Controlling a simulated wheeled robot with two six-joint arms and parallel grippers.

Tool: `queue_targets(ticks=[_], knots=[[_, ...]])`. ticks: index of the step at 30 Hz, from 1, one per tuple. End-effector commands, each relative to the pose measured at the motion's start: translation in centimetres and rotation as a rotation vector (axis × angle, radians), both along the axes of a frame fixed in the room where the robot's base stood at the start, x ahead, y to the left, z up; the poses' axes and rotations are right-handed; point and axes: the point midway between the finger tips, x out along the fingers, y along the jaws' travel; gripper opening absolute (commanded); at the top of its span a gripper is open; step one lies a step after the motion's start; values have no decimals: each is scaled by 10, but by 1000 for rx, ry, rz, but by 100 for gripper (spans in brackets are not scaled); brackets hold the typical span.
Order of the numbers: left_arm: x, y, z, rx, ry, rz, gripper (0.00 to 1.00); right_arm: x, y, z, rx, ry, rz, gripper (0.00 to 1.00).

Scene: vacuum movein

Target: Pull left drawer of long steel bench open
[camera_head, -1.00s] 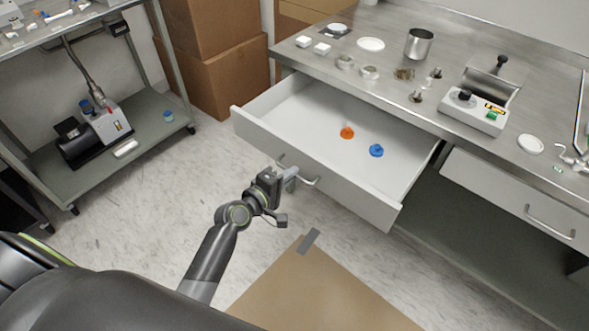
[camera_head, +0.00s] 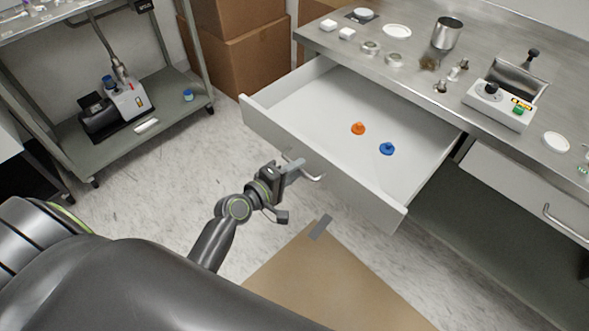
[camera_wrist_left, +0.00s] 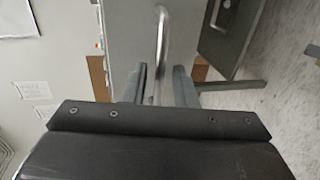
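The left drawer (camera_head: 270,122) of the long steel bench (camera_head: 405,58) is pulled well out, and its pale inside shows. An orange item (camera_head: 358,128) and a blue item (camera_head: 387,149) lie in it. My left gripper (camera_head: 293,170) is at the bar handle (camera_head: 316,178) on the drawer front. In the left wrist view the handle (camera_wrist_left: 162,30) runs between the two fingers of the gripper (camera_wrist_left: 160,77); it moves along with them, though contact is hard to see. My right gripper is not in view.
Dishes, a metal beaker (camera_head: 446,33) and a hot-plate-like device (camera_head: 498,106) stand on the bench. A closed drawer (camera_head: 525,190) is at right. A cart (camera_head: 140,140) with a pump stands at left, cardboard boxes (camera_head: 245,65) behind. A brown mat (camera_head: 325,285) lies on the otherwise clear floor.

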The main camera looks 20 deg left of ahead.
Motion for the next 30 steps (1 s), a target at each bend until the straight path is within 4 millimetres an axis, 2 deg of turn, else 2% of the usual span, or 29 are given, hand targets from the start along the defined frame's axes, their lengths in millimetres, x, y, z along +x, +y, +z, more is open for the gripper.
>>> queue_targets(ticks=[9,13,24,30], knots=[[-1,0,0,0,0,0,30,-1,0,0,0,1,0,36],[-10,4,1,1,1,1,30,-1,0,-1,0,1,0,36],[-76,28,15,2,2,0,30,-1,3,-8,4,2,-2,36],[-101,37,21,2,0,0,30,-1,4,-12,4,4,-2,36]])
